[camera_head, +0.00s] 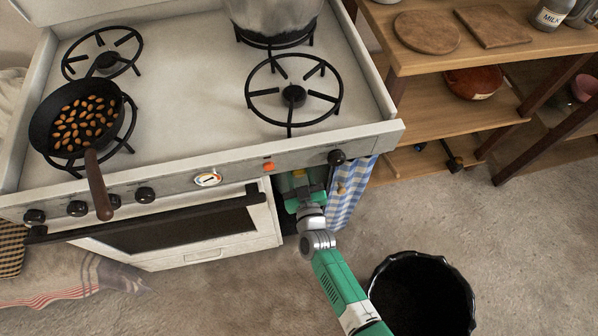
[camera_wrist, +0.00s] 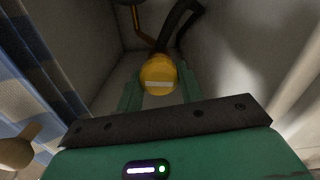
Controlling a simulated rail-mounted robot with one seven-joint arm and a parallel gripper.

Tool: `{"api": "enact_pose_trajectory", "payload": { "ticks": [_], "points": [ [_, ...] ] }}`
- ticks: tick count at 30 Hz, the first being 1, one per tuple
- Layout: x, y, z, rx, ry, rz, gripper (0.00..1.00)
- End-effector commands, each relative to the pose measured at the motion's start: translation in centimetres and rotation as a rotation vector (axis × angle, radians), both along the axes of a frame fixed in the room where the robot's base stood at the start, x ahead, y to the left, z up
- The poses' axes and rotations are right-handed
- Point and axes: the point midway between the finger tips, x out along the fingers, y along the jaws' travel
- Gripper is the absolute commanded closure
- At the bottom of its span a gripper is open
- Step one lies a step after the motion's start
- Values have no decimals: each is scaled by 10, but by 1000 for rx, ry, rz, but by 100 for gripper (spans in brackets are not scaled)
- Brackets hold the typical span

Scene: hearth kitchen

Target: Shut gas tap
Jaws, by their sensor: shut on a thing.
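In the wrist view, the gas tap shows as a round yellow knob (camera_wrist: 158,72) with a pale bar across its face. It sits inside a dim compartment, with a brass-coloured pipe (camera_wrist: 140,25) and a dark hose (camera_wrist: 178,22) behind it. My gripper (camera_wrist: 158,88) has its green fingers on either side of the knob, shut on it. In the head view, my gripper (camera_head: 303,192) reaches into the open compartment under the stove's right end.
A blue checked curtain (camera_head: 345,195) hangs at the compartment's right side. The stove (camera_head: 185,90) stands above, holding a pan of almonds (camera_head: 62,142) and a large pot (camera_head: 272,18). A black bin (camera_head: 420,262) stands on the floor to the right of my arm.

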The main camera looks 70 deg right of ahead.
Motion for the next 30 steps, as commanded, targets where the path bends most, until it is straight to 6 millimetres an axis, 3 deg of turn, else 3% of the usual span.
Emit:
{"api": "enact_pose_trajectory", "payload": {
  "ticks": [30],
  "points": [
    [-3, -2, -3, 528, -782, 2, 86]
  ]
}}
